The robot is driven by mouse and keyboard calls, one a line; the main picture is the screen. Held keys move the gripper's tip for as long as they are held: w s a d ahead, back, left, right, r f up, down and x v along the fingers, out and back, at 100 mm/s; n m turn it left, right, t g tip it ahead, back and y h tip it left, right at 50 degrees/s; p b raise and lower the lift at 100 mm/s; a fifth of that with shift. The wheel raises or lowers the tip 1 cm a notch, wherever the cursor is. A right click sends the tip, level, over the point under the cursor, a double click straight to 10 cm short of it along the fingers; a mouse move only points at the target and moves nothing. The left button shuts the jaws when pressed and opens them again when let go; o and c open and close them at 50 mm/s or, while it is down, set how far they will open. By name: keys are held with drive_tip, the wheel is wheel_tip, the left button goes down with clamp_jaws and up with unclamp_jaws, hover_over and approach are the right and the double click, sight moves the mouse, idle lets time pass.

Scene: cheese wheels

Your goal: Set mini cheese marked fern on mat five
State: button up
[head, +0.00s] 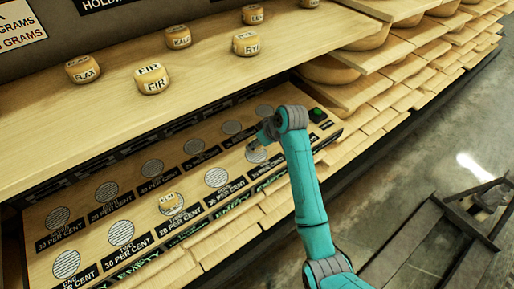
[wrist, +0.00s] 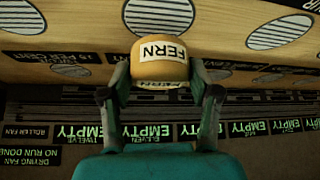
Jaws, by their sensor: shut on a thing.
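My gripper (wrist: 160,82) is shut on a small round yellow cheese (wrist: 150,66) with a white FERN label facing the wrist camera. In the head view my gripper (head: 262,147) is over the far right part of the lower board, and the held cheese is mostly hidden by it. A striped round mat (wrist: 158,14) shows just beyond the cheese in the wrist view. I cannot tell whether the cheese touches the board. The mat number under my gripper is not readable; mats one (head: 66,263) and two (head: 120,232) are bare at the near left.
Several labelled cheeses, including FIR (head: 152,79) and FLAX (head: 83,69), stand on the upper shelf (head: 60,140), which overhangs the mats. A green button (head: 318,115) is at the board's right end.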

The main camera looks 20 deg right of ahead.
sight(258, 148)
drive_tip(key=shift+f, duration=1.75)
drive_tip(key=o, duration=1.2)
drive_tip(key=shift+f, duration=0.1)
drive_tip(key=v, duration=1.2)
